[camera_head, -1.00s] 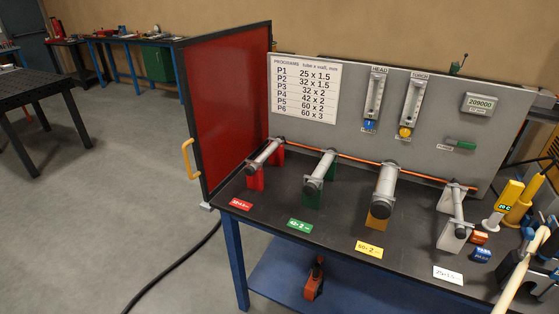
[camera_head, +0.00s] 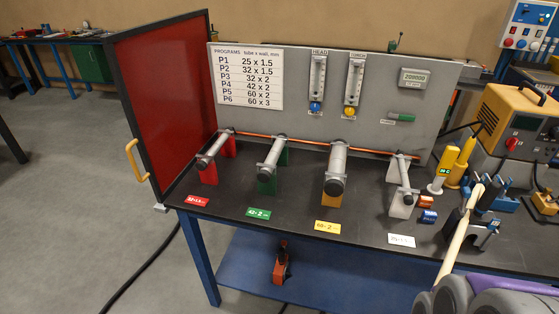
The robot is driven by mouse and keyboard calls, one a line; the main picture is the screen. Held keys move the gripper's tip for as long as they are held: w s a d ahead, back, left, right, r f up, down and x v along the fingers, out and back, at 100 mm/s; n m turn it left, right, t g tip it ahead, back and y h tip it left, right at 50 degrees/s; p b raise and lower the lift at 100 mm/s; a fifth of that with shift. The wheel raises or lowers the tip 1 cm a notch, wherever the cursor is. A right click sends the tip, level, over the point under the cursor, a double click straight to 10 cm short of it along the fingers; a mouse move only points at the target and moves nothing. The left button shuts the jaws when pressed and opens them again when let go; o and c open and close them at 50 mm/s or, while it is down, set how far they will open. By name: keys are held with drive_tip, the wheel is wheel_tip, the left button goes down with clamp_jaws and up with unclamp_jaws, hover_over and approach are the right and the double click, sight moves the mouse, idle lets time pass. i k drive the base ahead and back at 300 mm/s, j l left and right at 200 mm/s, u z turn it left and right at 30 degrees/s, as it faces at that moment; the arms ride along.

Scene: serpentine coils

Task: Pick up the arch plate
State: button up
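I cannot tell for certain which thing is the arch plate. A small grey piece with what looks like an arched opening (camera_head: 482,236) stands on the dark bench top at the right, partly hidden by a pale wooden handle (camera_head: 458,236).
The dark bench (camera_head: 280,207) carries several grey tubes on coloured stands, with a labelled grey panel (camera_head: 372,98) behind. A red screen (camera_head: 165,105) stands at its left. Yellow cylinders (camera_head: 443,168), an orange machine (camera_head: 520,118) and grey rounded shapes (camera_head: 470,296) crowd the right. Open floor (camera_head: 80,210) lies left.

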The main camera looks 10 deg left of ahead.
sight(483, 233)
drive_tip(key=u, duration=0.35)
drive_tip(key=i+l+u, duration=0.15)
drive_tip(key=z, duration=0.4)
drive_tip(key=l+z, duration=0.15)
drive_tip(key=z, duration=0.7)
drive_tip(key=i, duration=0.05)
